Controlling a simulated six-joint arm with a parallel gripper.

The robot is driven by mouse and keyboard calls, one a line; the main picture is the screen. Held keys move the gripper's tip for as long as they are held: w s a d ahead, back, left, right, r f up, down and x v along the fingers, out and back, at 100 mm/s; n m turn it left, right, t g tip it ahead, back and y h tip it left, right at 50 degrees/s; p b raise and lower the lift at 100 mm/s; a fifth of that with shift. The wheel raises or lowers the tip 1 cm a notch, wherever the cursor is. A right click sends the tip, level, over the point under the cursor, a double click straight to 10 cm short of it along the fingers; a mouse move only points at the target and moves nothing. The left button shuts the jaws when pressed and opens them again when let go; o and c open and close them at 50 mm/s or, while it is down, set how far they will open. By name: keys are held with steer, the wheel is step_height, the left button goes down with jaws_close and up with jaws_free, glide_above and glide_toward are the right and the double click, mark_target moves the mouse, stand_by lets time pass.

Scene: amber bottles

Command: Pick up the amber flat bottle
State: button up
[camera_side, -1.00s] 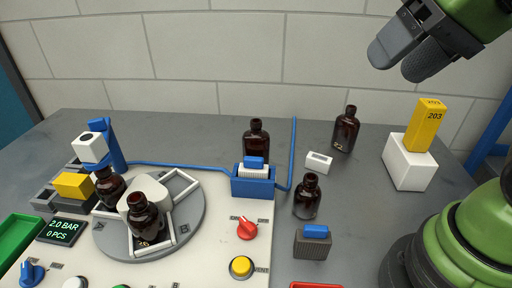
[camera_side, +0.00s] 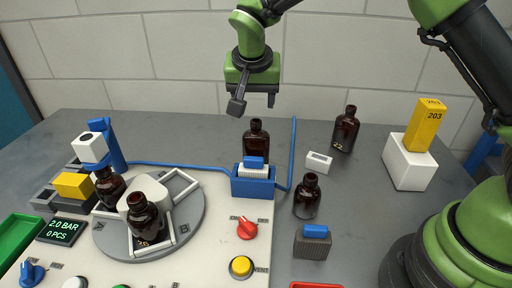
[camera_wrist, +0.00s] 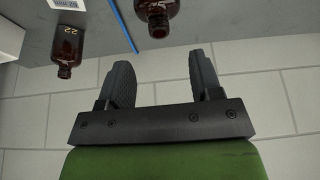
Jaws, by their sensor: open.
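Several amber bottles with dark caps or necks are in view, and I cannot tell surely which is the flat one. One bottle (camera_side: 256,133) stands upright behind a blue holder, its lower part hidden. Another bottle (camera_side: 345,130) stands upright at the back right; a third (camera_side: 307,198) stands in front of it. Two more (camera_side: 146,220) (camera_side: 109,188) are on the round turntable. My gripper (camera_side: 255,103) is open and empty, above the bottle behind the holder and apart from it. In the wrist view my gripper (camera_wrist: 160,65) has a bottle (camera_wrist: 157,16) just beyond its fingers and a bottle marked 22 (camera_wrist: 68,45) to the left.
The blue holder (camera_side: 252,188) and a blue hose (camera_side: 293,150) are close to the bottle under my gripper. A white block (camera_side: 409,165) bears a yellow block (camera_side: 426,125) at the right. A small white box (camera_side: 319,162) lies between the bottles. Grey table is free at the back left.

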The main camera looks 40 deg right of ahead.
mark_target(256, 121)
steer(key=x, duration=0.9)
steer(key=shift+d, duration=0.2)
steer(key=shift+r, duration=0.1)
jaws_close()
